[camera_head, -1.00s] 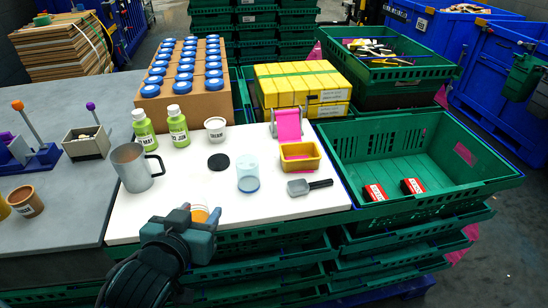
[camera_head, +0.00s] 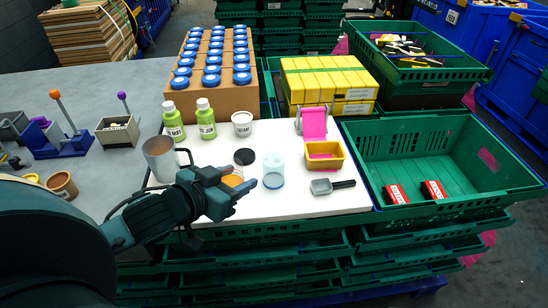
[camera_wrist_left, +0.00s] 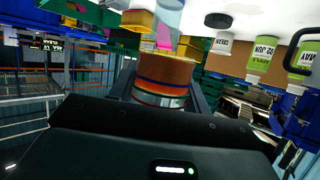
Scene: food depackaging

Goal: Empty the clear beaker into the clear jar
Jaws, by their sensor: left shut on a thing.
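The clear jar (camera_head: 271,165) stands upright on the white table, with a blue band near its base. It also shows at the top of the left wrist view (camera_wrist_left: 169,18). My left gripper (camera_head: 234,182) is just left of the jar, shut on the clear beaker (camera_head: 233,181). Orange contents show in the beaker between the fingers. In the left wrist view the beaker (camera_wrist_left: 163,82) sits between both fingers, with orange-brown contents. The fingers hide much of it in the head view, and I cannot tell its exact tilt. My right gripper is not in view.
A black disc (camera_head: 244,157) and a cream tub (camera_head: 242,123) are behind the gripper. A metal mug (camera_head: 158,158) stands left. A yellow tray (camera_head: 324,156) and a scoop (camera_head: 331,186) are right of the jar. A green crate (camera_head: 440,150) stands farther right.

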